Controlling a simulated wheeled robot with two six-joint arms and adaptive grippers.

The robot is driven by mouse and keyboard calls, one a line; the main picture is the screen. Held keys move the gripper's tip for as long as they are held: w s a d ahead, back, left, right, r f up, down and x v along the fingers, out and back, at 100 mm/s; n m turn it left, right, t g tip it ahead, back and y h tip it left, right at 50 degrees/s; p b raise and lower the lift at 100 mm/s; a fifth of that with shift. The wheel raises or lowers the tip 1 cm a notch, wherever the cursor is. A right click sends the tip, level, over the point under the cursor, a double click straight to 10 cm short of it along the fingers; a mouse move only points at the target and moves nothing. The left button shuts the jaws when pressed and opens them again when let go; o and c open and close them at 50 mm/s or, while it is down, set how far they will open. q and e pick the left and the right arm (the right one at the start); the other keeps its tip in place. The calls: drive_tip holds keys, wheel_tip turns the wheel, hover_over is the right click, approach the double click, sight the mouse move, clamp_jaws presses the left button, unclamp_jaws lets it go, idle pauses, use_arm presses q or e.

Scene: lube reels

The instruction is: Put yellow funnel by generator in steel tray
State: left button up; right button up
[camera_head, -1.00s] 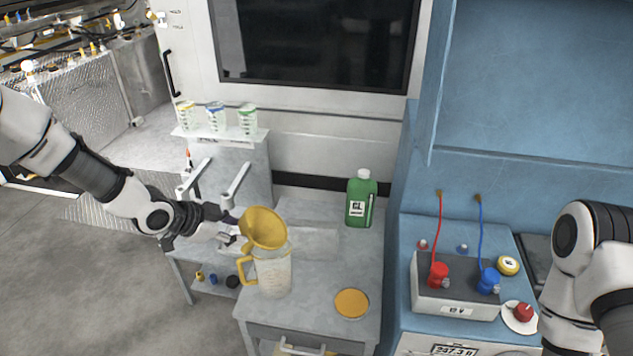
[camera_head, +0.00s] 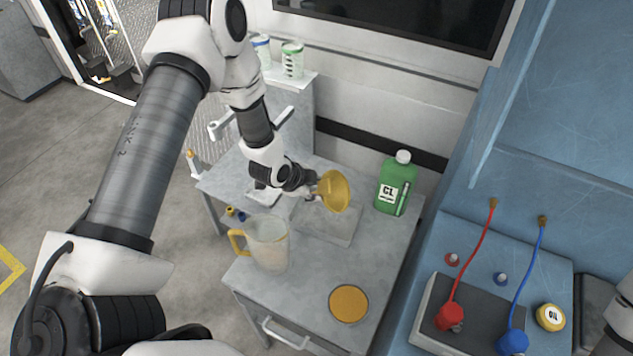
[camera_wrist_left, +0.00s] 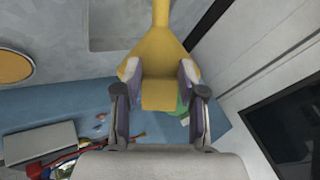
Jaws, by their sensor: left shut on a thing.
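The yellow funnel (camera_head: 336,191) is held in my left gripper (camera_head: 318,191), its wide mouth turned sideways in the head view. It is in front of the green bottle and over the back part of the shallow steel tray (camera_head: 345,232) on the grey cart; I cannot tell whether it touches the tray. In the left wrist view both fingers of my left gripper (camera_wrist_left: 160,98) are shut on the funnel (camera_wrist_left: 157,55), its spout pointing toward the top of the picture, beside the tray (camera_wrist_left: 112,42). My right gripper is not in view; only part of my right arm shows at the right edge.
A round yellow-orange lid (camera_head: 348,303) lies at the cart's front. A battery with red and blue clamps (camera_head: 465,315) stands on the blue unit.

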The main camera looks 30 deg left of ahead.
use_arm(q)
wheel_tip(320, 180, down, 7)
drive_tip(key=b, duration=0.4)
drive_tip(key=shift+b, duration=0.3)
drive_tip(key=shift+w, duration=0.15)
drive_tip(key=o, duration=1.2)
drive_tip(key=v, duration=1.2)
